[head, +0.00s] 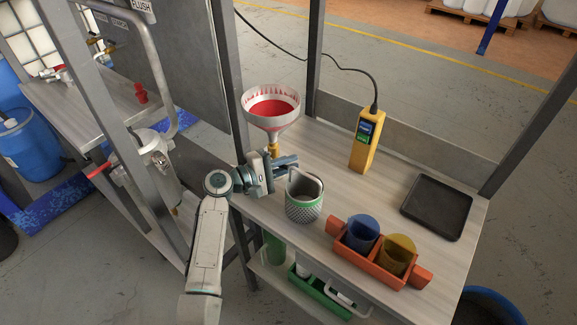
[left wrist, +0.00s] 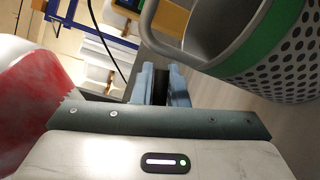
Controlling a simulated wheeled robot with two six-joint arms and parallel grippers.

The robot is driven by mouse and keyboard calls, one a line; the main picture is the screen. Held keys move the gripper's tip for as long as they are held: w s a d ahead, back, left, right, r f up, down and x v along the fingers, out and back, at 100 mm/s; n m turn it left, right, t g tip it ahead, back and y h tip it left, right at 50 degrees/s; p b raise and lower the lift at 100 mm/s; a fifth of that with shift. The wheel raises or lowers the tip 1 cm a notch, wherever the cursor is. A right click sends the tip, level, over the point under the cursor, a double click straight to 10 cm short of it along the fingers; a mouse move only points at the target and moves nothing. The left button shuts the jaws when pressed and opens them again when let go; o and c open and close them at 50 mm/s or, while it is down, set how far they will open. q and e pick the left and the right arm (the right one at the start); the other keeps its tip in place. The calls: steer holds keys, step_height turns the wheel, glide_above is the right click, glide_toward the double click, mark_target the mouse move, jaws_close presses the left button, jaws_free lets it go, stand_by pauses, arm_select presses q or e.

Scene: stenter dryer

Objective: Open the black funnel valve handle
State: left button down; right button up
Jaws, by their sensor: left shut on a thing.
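The funnel (head: 270,108), with a white rim and red contents, stands above the left edge of the worktable, with a brass valve (head: 274,150) under it. The funnel's red and white side also shows in the left wrist view (left wrist: 28,105). My left gripper (head: 287,161) is just below the funnel, beside the valve. In the left wrist view its two blue-grey fingers are shut on a black piece, the black valve handle (left wrist: 160,87). In the head view the fingers hide the handle. My right gripper is in neither view.
A perforated metal cup (head: 303,208) with a green band stands very close to my left gripper. A yellow handheld meter (head: 361,140), a black tray (head: 437,207) and an orange holder (head: 345,250) with blue and yellow cups are further right. Metal posts frame the table.

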arm_select(q)
steer(key=shift+w+a+r+n+t+h, duration=0.2)
steer(key=shift+r+n+h, duration=0.15)
steer(key=shift+r+n, duration=0.4)
steer(key=shift+w+a+r+n+t+h, duration=0.15)
steer(key=shift+r+n+h, duration=0.25)
steer(key=shift+n, duration=0.65)
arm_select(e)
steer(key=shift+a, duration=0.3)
arm_select(q)
steer(key=shift+a, duration=0.1)
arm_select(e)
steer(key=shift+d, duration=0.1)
arm_select(q)
steer(key=c, duration=1.4)
jaws_free()
steer(key=shift+c, duration=0.2)
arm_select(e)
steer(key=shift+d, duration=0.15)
